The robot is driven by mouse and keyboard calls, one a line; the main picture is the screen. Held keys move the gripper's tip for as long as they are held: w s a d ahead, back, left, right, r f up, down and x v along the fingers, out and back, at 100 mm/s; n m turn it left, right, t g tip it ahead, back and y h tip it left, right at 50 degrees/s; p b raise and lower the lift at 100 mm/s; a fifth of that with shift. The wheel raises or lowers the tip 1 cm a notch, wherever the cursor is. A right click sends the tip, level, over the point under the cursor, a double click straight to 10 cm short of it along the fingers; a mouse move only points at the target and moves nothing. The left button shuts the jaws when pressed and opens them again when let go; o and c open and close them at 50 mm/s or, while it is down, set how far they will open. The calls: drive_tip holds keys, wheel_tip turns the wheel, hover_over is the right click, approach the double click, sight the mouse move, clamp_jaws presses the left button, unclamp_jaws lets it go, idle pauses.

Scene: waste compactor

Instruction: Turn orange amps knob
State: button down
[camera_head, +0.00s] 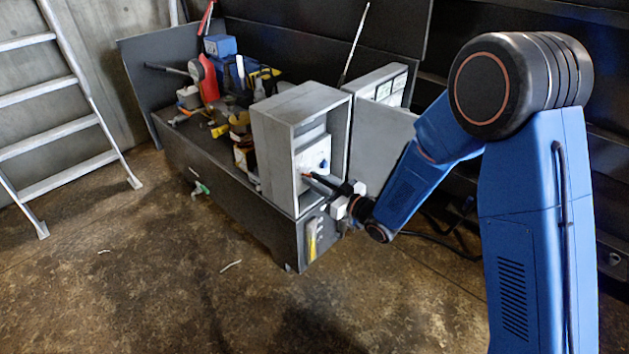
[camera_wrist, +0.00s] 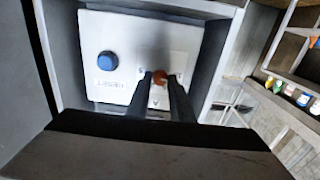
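The orange amps knob (camera_wrist: 159,77) sits on a white panel (camera_wrist: 140,40) inside a grey box, between my fingertips in the wrist view. My gripper (camera_wrist: 160,78) reaches into the box with one dark finger on each side of the knob. A small gap shows between the fingers further back; whether both fingertips touch the knob is too small to tell. In the head view, my gripper (camera_head: 312,177) is at the panel in the open grey box (camera_head: 275,125), and the knob is mostly hidden by it.
A blue knob (camera_wrist: 107,61) is on the same panel, left of the orange one. The box walls stand close around my gripper. Its open door (camera_head: 385,140) is at the right. Tools (camera_head: 208,80) crowd the bench behind the box.

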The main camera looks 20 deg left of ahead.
drive_tip(key=shift+m, duration=0.4)
drive_tip(key=m, duration=0.5)
drive_tip(key=shift+m, duration=0.3)
drive_tip(key=m, duration=0.5)
drive_tip(key=shift+w+d+f, duration=0.1)
drive_tip(key=shift+m, duration=0.4)
drive_tip(key=c, duration=1.6)
unclamp_jaws()
drive_tip(key=shift+d, duration=0.15)
